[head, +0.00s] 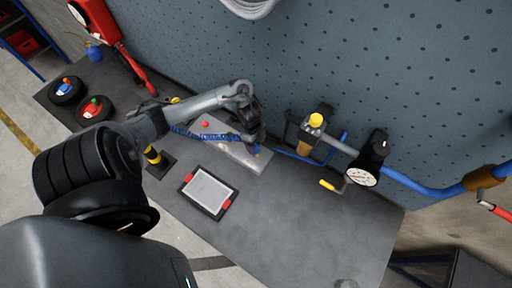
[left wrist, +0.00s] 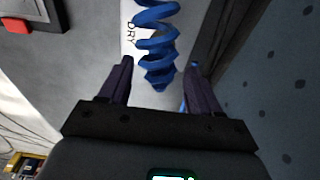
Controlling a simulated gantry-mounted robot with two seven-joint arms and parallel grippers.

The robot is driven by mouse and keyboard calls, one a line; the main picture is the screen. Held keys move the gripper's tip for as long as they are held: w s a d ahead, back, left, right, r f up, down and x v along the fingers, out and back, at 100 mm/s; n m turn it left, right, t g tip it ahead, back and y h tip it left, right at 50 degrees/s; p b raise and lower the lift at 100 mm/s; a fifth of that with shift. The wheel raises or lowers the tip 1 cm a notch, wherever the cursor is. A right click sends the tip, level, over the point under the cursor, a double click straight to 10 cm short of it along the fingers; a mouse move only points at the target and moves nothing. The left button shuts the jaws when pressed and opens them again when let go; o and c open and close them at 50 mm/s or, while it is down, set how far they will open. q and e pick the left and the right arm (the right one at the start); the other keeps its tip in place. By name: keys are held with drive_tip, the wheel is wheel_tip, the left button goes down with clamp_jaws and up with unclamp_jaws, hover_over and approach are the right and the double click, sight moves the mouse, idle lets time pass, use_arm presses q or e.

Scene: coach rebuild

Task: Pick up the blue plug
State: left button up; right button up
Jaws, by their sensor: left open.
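My left gripper (head: 256,146) is open over a pale box (head: 225,146) on the dark bench. In the left wrist view its two fingers (left wrist: 160,68) stand apart, with a blue coiled hose (left wrist: 156,35) in front of and between them. The coil (head: 205,133) also runs along the pale box in the head view. A small blue piece (left wrist: 183,106) shows beside the right finger; I cannot tell whether it is the blue plug. I see no plug clearly; the gripper may hide it. My right gripper is not in view.
A round gauge (head: 361,177) and blue pipe (head: 415,186) are at right. Two black discs (head: 67,92) lie at left. The bench front right is mostly clear.

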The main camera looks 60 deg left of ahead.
use_arm(q)
drive_tip(key=shift+w+d+f, duration=0.1)
drive_tip(key=shift+f, duration=0.65)
drive_tip(key=shift+w+d+f, duration=0.1)
drive_tip(key=shift+f, duration=0.65)
clamp_jaws()
wheel_tip(320, 180, up, 10)
drive_tip(key=shift+p, duration=1.1)
drive_tip(key=shift+r+p, duration=0.75)
drive_tip(key=shift+r, duration=0.15)
wheel_tip(320, 180, up, 3)
drive_tip(key=p, duration=0.3)
